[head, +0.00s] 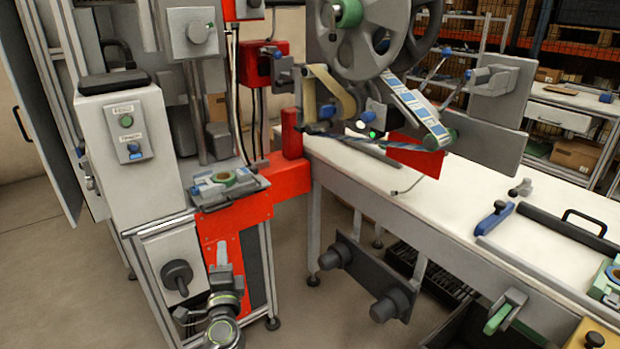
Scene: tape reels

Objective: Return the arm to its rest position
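My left arm comes up from the bottom edge of the head view, with green-ringed joints. Its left gripper (222,268) is low, in front of the grey and red machine stand. It looks small and is seen partly end-on, so I cannot tell how far its fingers are apart. I see nothing clearly held in it. My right gripper does not show.
A large grey reel (368,35) hangs over the long white table (400,200). A blue-handled tool (494,218) lies on the table. Floor (50,260) is clear at left.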

